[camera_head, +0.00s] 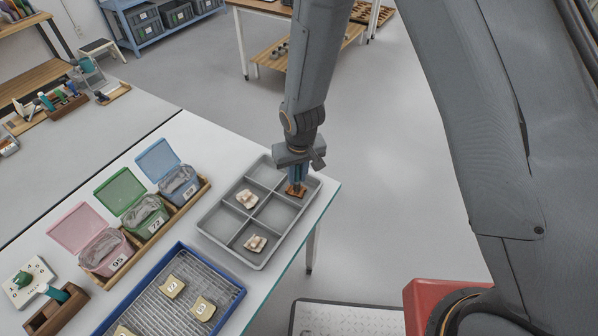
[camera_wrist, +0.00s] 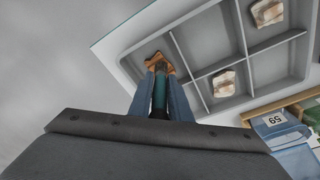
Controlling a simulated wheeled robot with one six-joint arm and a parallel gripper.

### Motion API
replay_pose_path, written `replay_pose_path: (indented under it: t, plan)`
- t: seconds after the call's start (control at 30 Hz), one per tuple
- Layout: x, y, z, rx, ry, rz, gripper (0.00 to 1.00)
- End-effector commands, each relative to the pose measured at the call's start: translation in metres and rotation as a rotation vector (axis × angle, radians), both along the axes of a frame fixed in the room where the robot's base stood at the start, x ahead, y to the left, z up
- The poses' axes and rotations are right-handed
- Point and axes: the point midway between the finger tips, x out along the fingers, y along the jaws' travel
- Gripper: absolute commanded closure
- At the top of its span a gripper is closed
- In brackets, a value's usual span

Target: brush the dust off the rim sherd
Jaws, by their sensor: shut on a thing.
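My gripper (camera_head: 297,172) points down over the far-right compartment of the grey divided tray (camera_head: 222,226). In the wrist view its two blue-grey fingers (camera_wrist: 160,76) are shut on a teal-handled brush (camera_wrist: 159,92). An orange-brown sherd (camera_head: 297,191) lies under the brush tip in that compartment, and it also shows in the wrist view (camera_wrist: 154,59). The brush end is at or just above the sherd; I cannot tell if they touch. The bristles are mostly hidden, and dust cannot be made out. I cannot confirm that this is the rim sherd.
Two pale pieces (camera_head: 246,198) (camera_head: 256,243) lie in other compartments. Pink, green and blue lidded boxes (camera_head: 180,186) stand in a wooden rack left of the tray. A blue-rimmed mesh tray (camera_head: 235,293) holds numbered yellowish pieces. The table's right edge is close to my gripper.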

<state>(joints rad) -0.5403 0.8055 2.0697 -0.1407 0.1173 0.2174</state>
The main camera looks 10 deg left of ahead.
Motion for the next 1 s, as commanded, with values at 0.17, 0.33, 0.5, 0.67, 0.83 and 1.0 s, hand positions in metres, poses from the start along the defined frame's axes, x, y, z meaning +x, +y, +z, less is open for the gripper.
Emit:
replay_pose_path:
  t: [0.17,0.33,0.5,0.67,0.83,1.0]
  plan:
    - [0.006,-0.003,0.0,-0.001,0.0,-0.002,1.0]
    - [0.015,-0.006,-0.001,0.0,0.0,0.0,1.0]
    - [0.013,-0.005,-0.001,0.0,0.0,0.001,1.0]
    - [0.003,-0.001,-0.002,0.0,0.0,0.001,1.0]
    - [0.0,-0.001,-0.002,0.0,0.001,-0.001,1.0]
    - [0.01,-0.004,-0.001,-0.001,0.0,-0.002,1.0]
